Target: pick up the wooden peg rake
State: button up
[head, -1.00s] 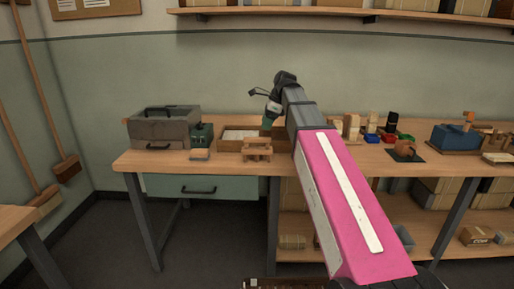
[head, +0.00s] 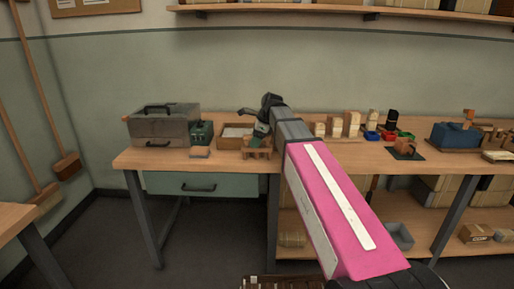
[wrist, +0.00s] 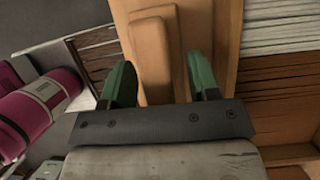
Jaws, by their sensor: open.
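A small light-wood piece with legs (head: 257,153), which looks like the wooden peg rake or a stand bearing it, is on the bench in front of a shallow tray. My gripper (head: 261,135), with green fingers, is directly above it in the head view and partly hides it. In the wrist view my gripper (wrist: 158,82) is open, its fingers spread on either side of a narrow wooden bar (wrist: 152,50). A broader wooden piece (wrist: 205,30) lies beneath or behind the bar. I cannot tell whether the fingers touch the wood.
The shallow wooden tray (head: 222,141) with pale contents is just behind. A grey toolbox (head: 165,127) and a dark green box (head: 201,133) stand left. The bench front (head: 150,160) is clear at left.

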grip_shut()
